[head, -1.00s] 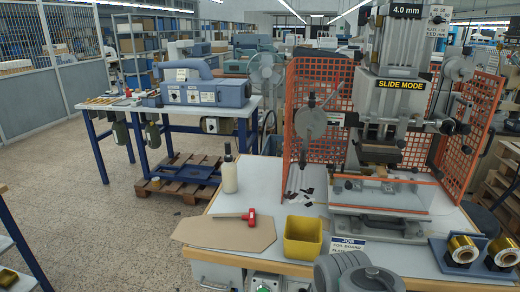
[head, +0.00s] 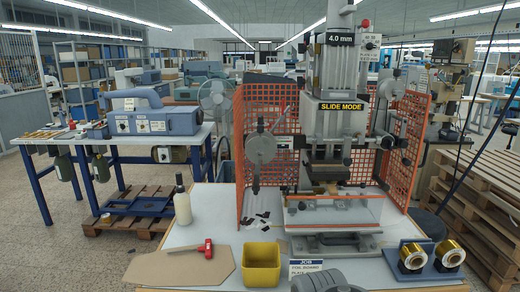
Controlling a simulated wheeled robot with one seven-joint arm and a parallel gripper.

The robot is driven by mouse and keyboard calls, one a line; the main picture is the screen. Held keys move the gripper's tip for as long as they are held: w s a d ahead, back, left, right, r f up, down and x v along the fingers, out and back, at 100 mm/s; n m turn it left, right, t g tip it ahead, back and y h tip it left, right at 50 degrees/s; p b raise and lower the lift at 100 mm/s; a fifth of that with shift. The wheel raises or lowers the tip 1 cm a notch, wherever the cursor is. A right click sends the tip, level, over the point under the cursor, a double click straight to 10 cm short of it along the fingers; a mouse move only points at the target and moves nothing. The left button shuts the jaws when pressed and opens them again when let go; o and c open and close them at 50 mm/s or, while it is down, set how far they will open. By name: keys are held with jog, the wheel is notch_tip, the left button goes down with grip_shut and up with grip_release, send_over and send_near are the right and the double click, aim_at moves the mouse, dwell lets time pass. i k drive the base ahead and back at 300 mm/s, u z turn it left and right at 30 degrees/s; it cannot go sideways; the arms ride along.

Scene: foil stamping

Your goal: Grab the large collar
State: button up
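I cannot pick out a large collar with certainty in the head view. Two gold rolls with pale ring-like cores, a left one (head: 412,256) and a right one (head: 449,253), sit side by side on a blue stand (head: 428,272) at the table's right front. Whether either carries a collar is too small to tell. The foil stamping press (head: 335,125), marked "SLIDE MODE" and "4.0 mm", stands behind them to the left.
On the white table (head: 205,228) are a yellow bin (head: 262,265), a red-headed hammer (head: 207,248) on a brown board (head: 165,267), a bottle (head: 182,206) and a job sign (head: 306,265). An orange mesh guard (head: 266,115) flanks the press. Pallets (head: 490,195) are stacked at right.

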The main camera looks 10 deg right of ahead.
aim_at(264, 143)
jog(key=u, duration=2.3)
jog(key=i, duration=1.4)
jog(key=z, duration=3.05)
